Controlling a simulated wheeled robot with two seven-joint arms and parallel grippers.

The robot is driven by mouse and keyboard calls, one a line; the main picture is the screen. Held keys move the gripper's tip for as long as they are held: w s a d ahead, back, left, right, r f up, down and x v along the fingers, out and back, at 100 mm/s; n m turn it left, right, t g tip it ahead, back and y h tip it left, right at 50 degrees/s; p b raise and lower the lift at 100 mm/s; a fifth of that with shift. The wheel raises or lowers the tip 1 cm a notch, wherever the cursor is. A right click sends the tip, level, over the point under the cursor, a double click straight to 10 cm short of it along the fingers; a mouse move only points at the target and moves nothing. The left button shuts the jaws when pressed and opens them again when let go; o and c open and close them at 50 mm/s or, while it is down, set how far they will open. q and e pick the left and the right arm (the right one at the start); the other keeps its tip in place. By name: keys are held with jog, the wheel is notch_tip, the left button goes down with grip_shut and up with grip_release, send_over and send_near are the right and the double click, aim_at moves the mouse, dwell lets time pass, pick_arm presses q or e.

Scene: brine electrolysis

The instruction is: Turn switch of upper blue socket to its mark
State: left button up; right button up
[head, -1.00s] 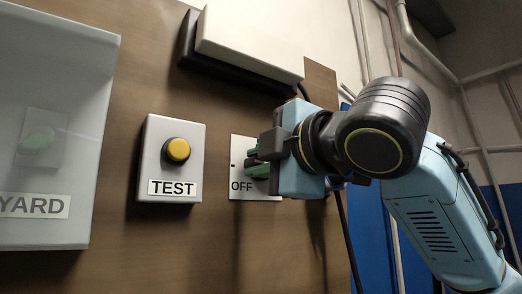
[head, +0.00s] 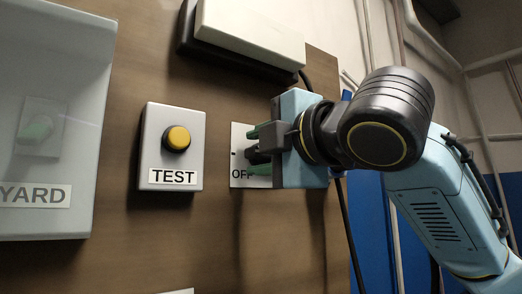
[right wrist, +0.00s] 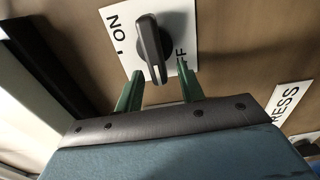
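A dark rotary knob (right wrist: 150,45) sits on a white plate (right wrist: 180,20) lettered ON and partly hidden OFF. In the head view the plate (head: 236,140) shows OFF at its lower left and a small dark tick at its left edge. My right gripper (right wrist: 158,88) has its two green fingers pointing at the plate, one on each side of the knob's near end. A gap shows between each finger and the knob. The right gripper also shows in the head view (head: 258,150), partly covering the plate. No blue socket can be made out. My left gripper is out of view.
A grey box with a yellow button (head: 177,138) labelled TEST stands left of the plate. A clear-fronted box (head: 60,110) labelled YARD is farther left. A white bar-shaped housing (head: 250,32) juts out above. A PRESS label (right wrist: 290,105) is at right in the wrist view.

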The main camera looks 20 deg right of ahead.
jog(key=b+v, duration=0.3)
jog(key=v, duration=1)
jog(key=shift+s, duration=0.2)
